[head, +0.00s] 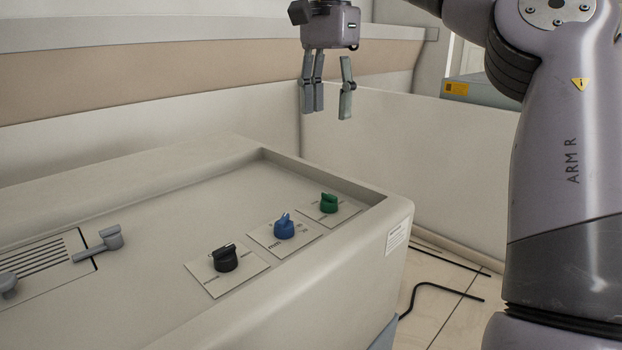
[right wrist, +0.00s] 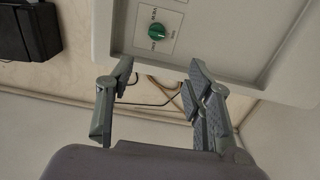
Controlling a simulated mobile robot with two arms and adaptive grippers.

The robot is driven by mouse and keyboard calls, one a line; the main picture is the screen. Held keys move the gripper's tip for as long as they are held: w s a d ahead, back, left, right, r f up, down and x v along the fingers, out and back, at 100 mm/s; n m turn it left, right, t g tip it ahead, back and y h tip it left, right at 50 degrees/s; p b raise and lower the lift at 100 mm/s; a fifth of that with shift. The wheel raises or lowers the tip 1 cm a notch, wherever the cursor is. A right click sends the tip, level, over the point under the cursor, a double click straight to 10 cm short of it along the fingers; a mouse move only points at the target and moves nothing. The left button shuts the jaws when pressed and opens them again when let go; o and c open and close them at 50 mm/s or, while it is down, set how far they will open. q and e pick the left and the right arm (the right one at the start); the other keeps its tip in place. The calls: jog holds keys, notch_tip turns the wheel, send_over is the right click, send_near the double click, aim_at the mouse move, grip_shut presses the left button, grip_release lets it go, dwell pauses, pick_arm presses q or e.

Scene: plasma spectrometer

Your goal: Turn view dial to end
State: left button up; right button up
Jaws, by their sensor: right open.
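Three dials stand in a row on the recessed top panel of the pale machine: a black dial (head: 225,258), a blue dial (head: 284,226) and a green dial (head: 329,203), each on its own white label plate. My right gripper (head: 331,112) is open and empty, pointing down, well above and beyond the green dial in the head view. In the right wrist view the green dial (right wrist: 157,32) shows at the top, beyond the open fingers (right wrist: 160,68), not touched. My left gripper is not in view.
The machine's raised rim (head: 365,192) borders the dial panel. A grey lever handle (head: 100,243) and a slotted vent (head: 42,262) lie at the left. A black cable (head: 440,288) lies on the floor to the right. The air above the dials is clear.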

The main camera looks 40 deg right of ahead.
aim_at(329, 195)
jog(key=f, duration=1.2)
jog(key=shift+s+f+p, duration=0.2)
jog(key=shift+s+p, duration=0.15)
jog(key=shift+p, duration=0.05)
notch_tip(329, 195, down, 4)
jog(key=shift+s+d+r+p, duration=0.1)
jog(key=shift+r+p, duration=0.1)
jog(key=shift+p, duration=0.25)
jog(key=shift+f, duration=0.55)
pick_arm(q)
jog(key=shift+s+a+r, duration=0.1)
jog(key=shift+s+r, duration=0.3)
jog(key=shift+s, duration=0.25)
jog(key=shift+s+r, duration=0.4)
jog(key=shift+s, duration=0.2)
pick_arm(e)
jog(key=shift+c, duration=0.6)
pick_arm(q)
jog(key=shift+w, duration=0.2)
pick_arm(e)
grip_shut()
